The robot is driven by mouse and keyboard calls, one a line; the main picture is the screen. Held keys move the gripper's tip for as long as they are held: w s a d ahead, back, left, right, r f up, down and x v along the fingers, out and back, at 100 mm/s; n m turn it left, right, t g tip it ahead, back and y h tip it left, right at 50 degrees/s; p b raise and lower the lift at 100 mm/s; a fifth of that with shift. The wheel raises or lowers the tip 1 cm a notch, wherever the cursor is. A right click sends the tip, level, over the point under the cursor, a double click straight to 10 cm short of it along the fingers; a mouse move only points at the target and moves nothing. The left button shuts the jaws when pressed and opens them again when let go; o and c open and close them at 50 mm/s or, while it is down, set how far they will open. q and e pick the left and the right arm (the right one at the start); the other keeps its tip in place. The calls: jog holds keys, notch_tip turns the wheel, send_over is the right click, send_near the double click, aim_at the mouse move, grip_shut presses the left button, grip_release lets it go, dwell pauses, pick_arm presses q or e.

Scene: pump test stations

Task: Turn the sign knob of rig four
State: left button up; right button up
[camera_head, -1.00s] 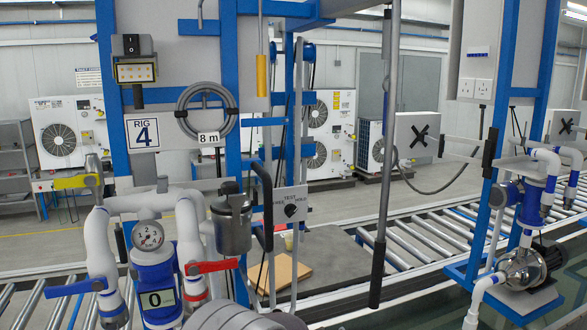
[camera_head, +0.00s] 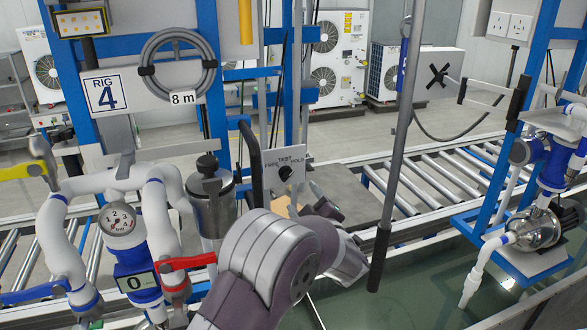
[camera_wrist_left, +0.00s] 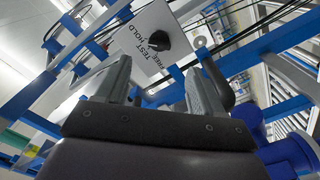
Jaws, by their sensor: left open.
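The sign knob of rig four is a small black knob (camera_head: 285,172) on a white plate (camera_head: 270,158) lettered FREE, TEST and HOLD. In the left wrist view the knob (camera_wrist_left: 158,41) and plate (camera_wrist_left: 140,50) lie ahead of my fingers. My left gripper (camera_head: 305,203) is just below and right of the knob in the head view, partly hidden by my forearm. In the left wrist view the gripper (camera_wrist_left: 158,66) is open, with nothing between its fingers, and appears apart from the knob. The knob's exact pointing is too small to tell. My right gripper is not in view.
Rig four's label (camera_head: 106,92), hose coil (camera_head: 178,68), gauge (camera_head: 118,218) and red lever (camera_head: 188,262) are left of the plate. A grey hanging pole (camera_head: 396,150) stands to the right. A roller conveyor (camera_head: 420,180) runs behind, and another pump (camera_head: 535,228) is at right.

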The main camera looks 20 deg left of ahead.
aim_at(288, 176)
pick_arm(q)
jog(key=p+x, duration=0.5)
jog(key=x, duration=0.5)
jog(key=shift+a+r, duration=0.15)
jog(key=shift+a, duration=0.2)
jog(key=shift+w+a, duration=0.15)
jog(key=shift+w, duration=0.05)
jog(key=shift+s+r, duration=0.2)
jog(key=shift+s, duration=0.15)
jog(key=shift+w+f, duration=0.15)
jog(key=shift+w, duration=0.05)
jog(key=c, duration=1.1)
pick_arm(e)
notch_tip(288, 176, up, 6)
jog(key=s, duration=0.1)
